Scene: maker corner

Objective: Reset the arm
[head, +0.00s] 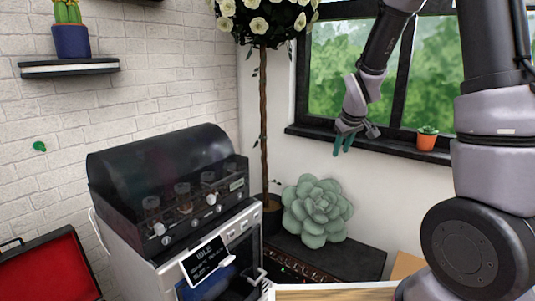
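My gripper (343,146) hangs at the end of my arm in the upper right of the head view, in front of the window sill. Its teal fingertips point down and look slightly apart, with nothing visible between them. It is in the air above the large green succulent (317,208), apart from it. My arm comes in from the right side and bends down from the top of the view.
A machine with a dark hood (160,165) and a small "IDLE" screen (206,262) stands at centre left. An open red-lined case (45,272) is at lower left. A potted rose tree (264,120) stands behind. A small orange pot (426,140) sits on the sill.

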